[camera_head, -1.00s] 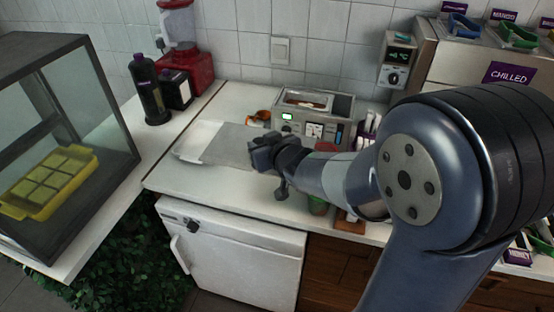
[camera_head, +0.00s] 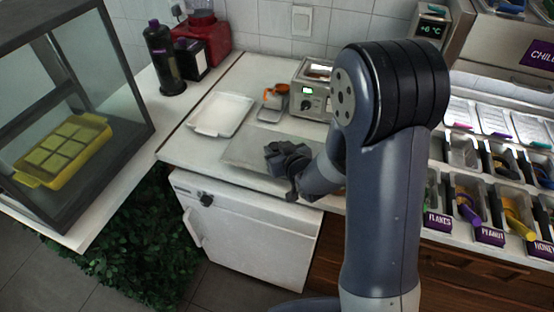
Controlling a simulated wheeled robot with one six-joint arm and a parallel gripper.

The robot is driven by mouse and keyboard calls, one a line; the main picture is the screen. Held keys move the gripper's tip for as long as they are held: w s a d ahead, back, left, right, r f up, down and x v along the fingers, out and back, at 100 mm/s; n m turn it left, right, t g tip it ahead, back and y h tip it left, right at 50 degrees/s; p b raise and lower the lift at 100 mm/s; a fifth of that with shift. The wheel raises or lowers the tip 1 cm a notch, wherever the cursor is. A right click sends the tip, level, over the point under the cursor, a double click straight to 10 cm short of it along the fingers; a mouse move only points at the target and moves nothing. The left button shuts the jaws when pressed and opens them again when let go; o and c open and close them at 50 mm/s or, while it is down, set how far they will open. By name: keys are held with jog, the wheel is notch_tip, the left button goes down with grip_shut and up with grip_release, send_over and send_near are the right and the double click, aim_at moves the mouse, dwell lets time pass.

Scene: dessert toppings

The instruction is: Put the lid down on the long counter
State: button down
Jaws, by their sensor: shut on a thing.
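The lid (camera_head: 245,151) is a flat grey panel in the head view, low over the front part of the white counter (camera_head: 184,146). I cannot tell whether it touches the counter top or hovers just above it. My gripper (camera_head: 284,158) is at the lid's right part and is shut on it. My gripper's body and wrist hide the lid's right end and the grip point.
A white tray (camera_head: 221,114) lies behind the lid, to the left. An orange-handled cup (camera_head: 275,96) and a small metal dish (camera_head: 268,115) stand near a steel machine (camera_head: 312,90). Topping bins (camera_head: 463,155) are at right, a glass case (camera_head: 75,120) at left.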

jog(key=shift+f, duration=2.1)
jog(key=shift+f, duration=0.15)
jog(key=c, duration=1)
grip_release()
jog(key=shift+r, duration=0.2)
jog(key=b+v, duration=0.1)
jog(key=v, duration=1.1)
jog(key=shift+f, duration=0.15)
